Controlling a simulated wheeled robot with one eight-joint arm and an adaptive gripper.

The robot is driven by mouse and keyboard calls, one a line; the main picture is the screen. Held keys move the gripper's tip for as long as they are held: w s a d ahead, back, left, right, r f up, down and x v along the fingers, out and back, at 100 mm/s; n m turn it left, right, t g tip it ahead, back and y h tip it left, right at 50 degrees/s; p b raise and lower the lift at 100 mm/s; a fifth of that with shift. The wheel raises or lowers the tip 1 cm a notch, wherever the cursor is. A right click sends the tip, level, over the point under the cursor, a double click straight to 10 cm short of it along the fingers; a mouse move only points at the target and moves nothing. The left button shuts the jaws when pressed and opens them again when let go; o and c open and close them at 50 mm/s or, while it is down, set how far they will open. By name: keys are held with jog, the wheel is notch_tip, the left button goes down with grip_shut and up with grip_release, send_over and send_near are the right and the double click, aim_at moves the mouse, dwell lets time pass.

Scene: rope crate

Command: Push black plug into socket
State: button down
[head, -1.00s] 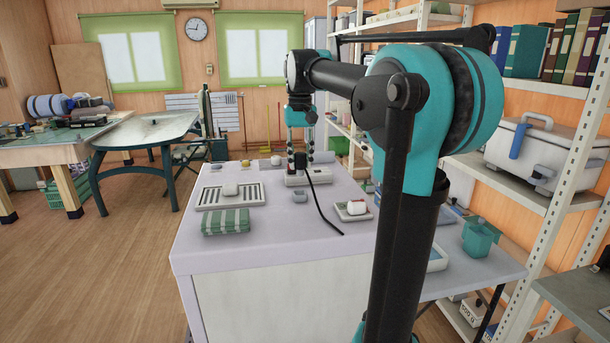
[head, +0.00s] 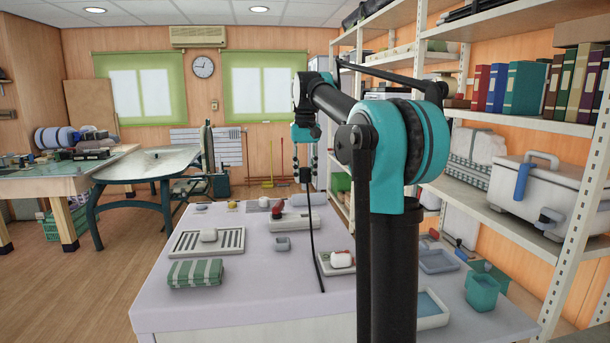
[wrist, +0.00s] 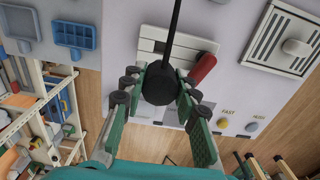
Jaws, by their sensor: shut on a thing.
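My gripper (head: 305,168) is shut on the black plug (wrist: 158,86), which sits between its green fingers in the wrist view. In the head view the plug (head: 305,176) is held in the air above the table, and its black cord (head: 314,250) hangs down to the tabletop. The white socket strip (head: 293,223) lies on the table below, apart from the plug. In the wrist view the strip (wrist: 150,46) is partly hidden behind the plug and cord. A red object (wrist: 202,68) is at the strip.
Shelving (head: 480,200) stands at the right. The table's front left is clear.

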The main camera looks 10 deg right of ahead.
aim_at(305, 189)
jog(key=shift+f, duration=2.5)
jog(key=shift+f, duration=0.1)
jog(key=shift+f, duration=1.55)
jog(key=shift+f, duration=1.55)
jog(key=c, duration=1.1)
grip_release()
jog(key=shift+o, duration=0.2)
jog(key=shift+r, duration=0.15)
notch_tip(305, 189, up, 12)
jog(key=shift+f, duration=0.1)
